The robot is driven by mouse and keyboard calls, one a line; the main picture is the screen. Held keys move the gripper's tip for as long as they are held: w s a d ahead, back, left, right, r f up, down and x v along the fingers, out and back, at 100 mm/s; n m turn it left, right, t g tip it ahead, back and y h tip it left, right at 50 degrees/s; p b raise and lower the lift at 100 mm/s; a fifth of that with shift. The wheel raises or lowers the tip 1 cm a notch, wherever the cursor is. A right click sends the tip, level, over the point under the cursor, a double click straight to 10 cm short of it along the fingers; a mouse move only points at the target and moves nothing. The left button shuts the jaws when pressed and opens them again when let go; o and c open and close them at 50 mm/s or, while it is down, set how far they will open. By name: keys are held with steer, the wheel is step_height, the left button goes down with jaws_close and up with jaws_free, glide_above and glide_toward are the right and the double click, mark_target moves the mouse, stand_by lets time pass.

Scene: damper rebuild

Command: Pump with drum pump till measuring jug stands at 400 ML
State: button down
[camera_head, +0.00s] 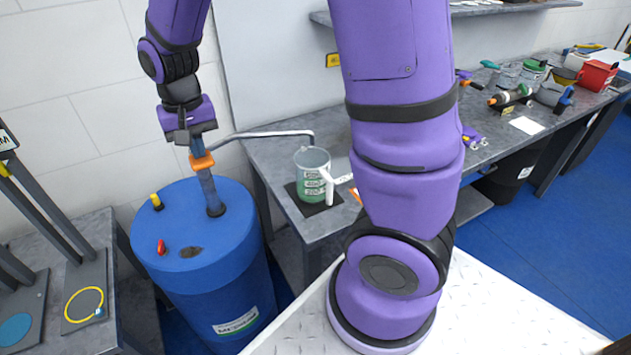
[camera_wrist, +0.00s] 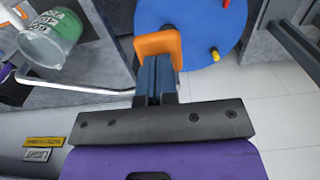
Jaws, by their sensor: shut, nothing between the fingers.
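The blue drum (camera_head: 190,235) stands at the left, with the drum pump (camera_head: 211,192) upright in its top. The pump has an orange head (camera_head: 201,161), also in the wrist view (camera_wrist: 158,44). Its grey spout (camera_head: 270,133) reaches right and bends down over the measuring jug (camera_head: 313,160). The clear jug, with green and white markings or contents, stands on a dark pad; I cannot read its level. It also shows in the wrist view (camera_wrist: 45,45). My gripper (camera_head: 197,146) is shut and empty, pointing down right at the orange head; I cannot tell whether they touch.
A yellow cap (camera_head: 157,202) and a red cap (camera_head: 161,247) stand on the drum top. The grey workbench (camera_head: 270,165) runs right, with tools, cans and a red container (camera_head: 597,76) farther along. A side table (camera_head: 75,340) with a yellow ring stands left. Blue floor is clear at right.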

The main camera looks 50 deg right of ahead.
steer(key=shift+f, duration=3.3)
steer(key=shift+r, duration=3.3)
steer(key=shift+f, duration=0.1)
steer(key=shift+f, duration=3.3)
